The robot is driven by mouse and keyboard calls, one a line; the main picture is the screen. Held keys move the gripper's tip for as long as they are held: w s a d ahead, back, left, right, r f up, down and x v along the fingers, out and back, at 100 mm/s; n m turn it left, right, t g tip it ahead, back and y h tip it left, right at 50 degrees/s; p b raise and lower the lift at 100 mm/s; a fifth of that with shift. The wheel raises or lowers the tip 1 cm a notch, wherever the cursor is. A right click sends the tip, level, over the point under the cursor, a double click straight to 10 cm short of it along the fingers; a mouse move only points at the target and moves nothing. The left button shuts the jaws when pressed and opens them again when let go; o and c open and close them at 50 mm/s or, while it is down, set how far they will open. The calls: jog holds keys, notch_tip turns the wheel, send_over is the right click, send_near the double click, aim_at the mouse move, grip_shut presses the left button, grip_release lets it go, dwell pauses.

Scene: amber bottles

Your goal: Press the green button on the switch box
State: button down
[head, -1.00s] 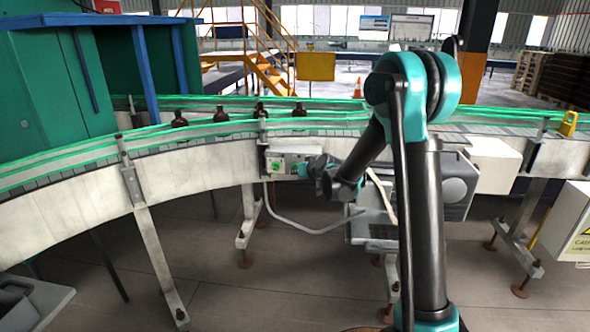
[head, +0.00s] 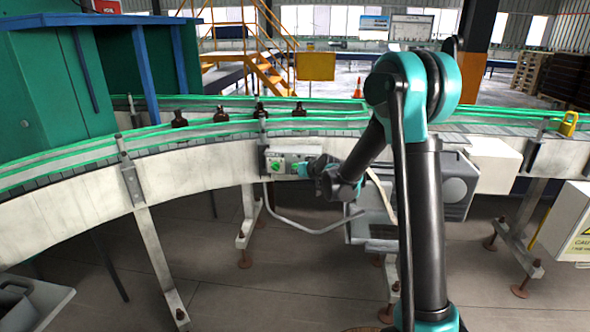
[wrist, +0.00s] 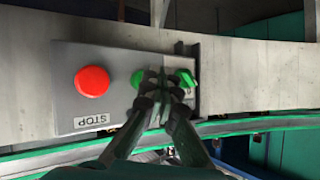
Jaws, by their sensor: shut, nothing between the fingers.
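The grey switch box (wrist: 68,112) is on the side of the conveyor. In the head view it shows as a small panel (head: 285,155) left of my wrist. In the wrist view it appears upside down, with a red button (wrist: 92,81) and a STOP label. The green button (wrist: 138,79) is beside my fingers and partly hidden by them. A second green part, like a knob (wrist: 187,77), shows on their other side. My gripper (wrist: 160,75) is shut and empty, its tips over the box face by the green button. I cannot tell whether they touch it.
The conveyor (head: 200,162) with green rails curves across behind the box. Several amber bottles (head: 222,115) stand on it. A bent grey pipe (head: 300,231) hangs below the box. A white box (head: 572,222) with a warning sign stands at the right. Open floor lies in front.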

jog(key=shift+w, duration=0.15)
jog(key=shift+w, duration=0.3)
jog(key=shift+w, duration=0.45)
dwell(1.0)
jog(key=shift+s, duration=0.9)
jog(key=s, duration=0.5)
jog(key=shift+a, duration=0.1)
dwell(0.4)
dwell(0.4)
